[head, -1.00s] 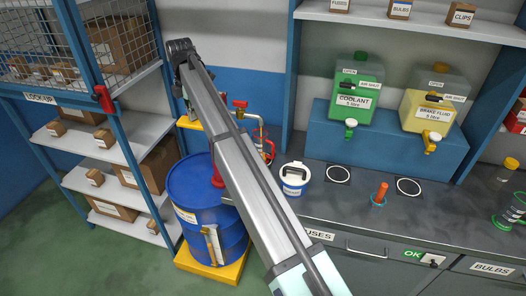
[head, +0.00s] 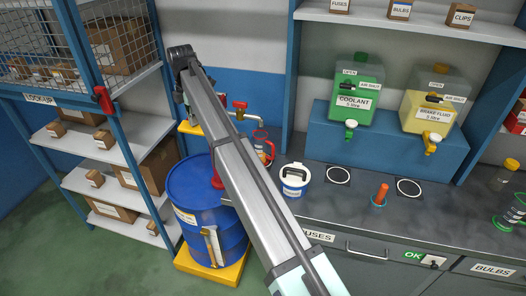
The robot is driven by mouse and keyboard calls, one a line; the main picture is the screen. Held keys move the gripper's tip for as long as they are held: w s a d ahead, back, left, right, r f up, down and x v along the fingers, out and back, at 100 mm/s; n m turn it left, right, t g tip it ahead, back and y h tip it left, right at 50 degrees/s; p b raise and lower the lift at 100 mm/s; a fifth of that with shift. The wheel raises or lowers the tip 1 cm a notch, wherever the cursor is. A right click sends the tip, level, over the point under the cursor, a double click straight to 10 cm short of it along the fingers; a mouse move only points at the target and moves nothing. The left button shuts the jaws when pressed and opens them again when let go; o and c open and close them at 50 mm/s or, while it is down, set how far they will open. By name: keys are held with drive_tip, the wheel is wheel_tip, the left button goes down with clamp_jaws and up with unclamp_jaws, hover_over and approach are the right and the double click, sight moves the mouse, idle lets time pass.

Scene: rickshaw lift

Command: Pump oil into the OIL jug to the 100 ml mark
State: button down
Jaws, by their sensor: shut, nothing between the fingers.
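A clear jug with red trim (head: 262,146) stands behind my arm, below a tap-like spout with a red lever (head: 240,104). Its label, its marks and any oil level are too small to read. A blue drum (head: 208,205) stands on a yellow base at lower left. A red fitting (head: 217,181) on its top is partly hidden by my arm. My arm crosses the middle of the view. The dark end of my arm, which seems to be my gripper (head: 180,93), is at upper left, above and behind the drum. It is shut and empty, apart from the jug.
A white lidded tub (head: 294,178) and an upright orange handle (head: 381,190) are on the grey bench (head: 345,215). Coolant (head: 357,95) and brake fluid (head: 430,105) tanks stand on a blue step. Box shelves (head: 115,180) fill the left side.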

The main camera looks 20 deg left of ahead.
wheel_tip(320, 180, up, 10)
drive_tip(key=p, duration=0.4)
idle(0.3)
idle(0.4)
drive_tip(key=shift+f+b, duration=1.4)
drive_tip(key=shift+f, duration=4.1)
drive_tip(key=shift+r, duration=0.15)
wheel_tip(320, 180, up, 11)
drive_tip(key=p, duration=0.4)
drive_tip(key=shift+p, duration=0.35)
